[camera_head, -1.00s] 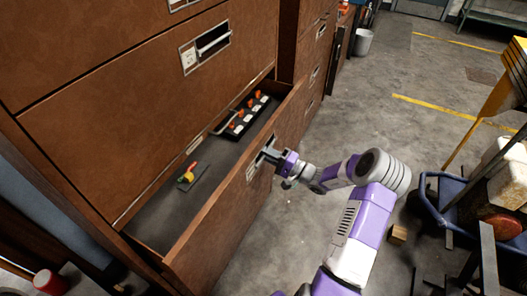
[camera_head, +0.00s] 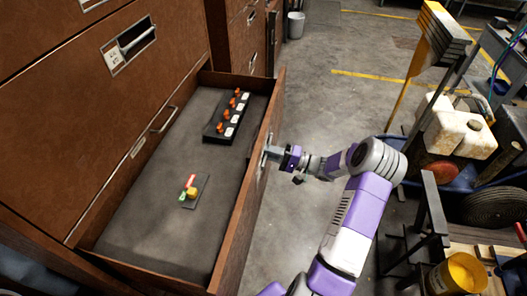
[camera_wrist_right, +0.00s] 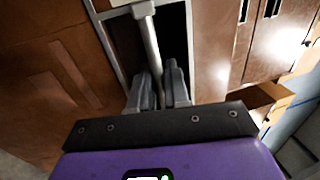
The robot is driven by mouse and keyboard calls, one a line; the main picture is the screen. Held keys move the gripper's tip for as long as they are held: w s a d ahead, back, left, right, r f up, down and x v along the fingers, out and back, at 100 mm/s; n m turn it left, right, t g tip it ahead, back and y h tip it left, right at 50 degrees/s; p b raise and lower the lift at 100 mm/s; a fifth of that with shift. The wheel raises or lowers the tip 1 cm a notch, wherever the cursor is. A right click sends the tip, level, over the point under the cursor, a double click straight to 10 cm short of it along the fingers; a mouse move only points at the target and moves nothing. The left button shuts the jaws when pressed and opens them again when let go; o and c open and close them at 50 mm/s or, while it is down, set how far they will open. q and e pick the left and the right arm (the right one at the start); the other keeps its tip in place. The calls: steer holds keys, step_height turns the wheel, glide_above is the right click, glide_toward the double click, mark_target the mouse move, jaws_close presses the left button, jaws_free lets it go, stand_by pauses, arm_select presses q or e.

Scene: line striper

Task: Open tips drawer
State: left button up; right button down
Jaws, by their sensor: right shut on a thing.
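The tips drawer (camera_head: 232,235) is a brown wooden drawer, pulled well out of its cabinet in the head view. Inside lie a black tray (camera_head: 229,119) with orange-topped pieces and white labels, and a small dark plate (camera_head: 190,191) with red, yellow and green parts. My right gripper (camera_head: 268,153) is at the drawer's front face. In the right wrist view its two grey fingers (camera_wrist_right: 160,92) are shut around the drawer's metal bar handle (camera_wrist_right: 149,42), set in a dark recess. My left gripper is not in view.
Closed drawers with recessed handles (camera_head: 131,41) stand above the open one. At the right are a blue cart (camera_head: 467,178) with white containers, yellow panels (camera_head: 438,40) and a yellow bucket (camera_head: 459,274). Grey floor (camera_head: 345,105) is clear beyond the arm.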

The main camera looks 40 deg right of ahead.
steer(key=shift+s+d, duration=0.1)
steer(key=shift+s, duration=0.05)
steer(key=c, duration=1.3)
jaws_free()
steer(key=shift+c, duration=0.2)
steer(key=v, duration=0.7)
steer(key=shift+s+p, duration=0.25)
steer(key=shift+p, duration=0.2)
steer(key=shift+d+f, duration=0.1)
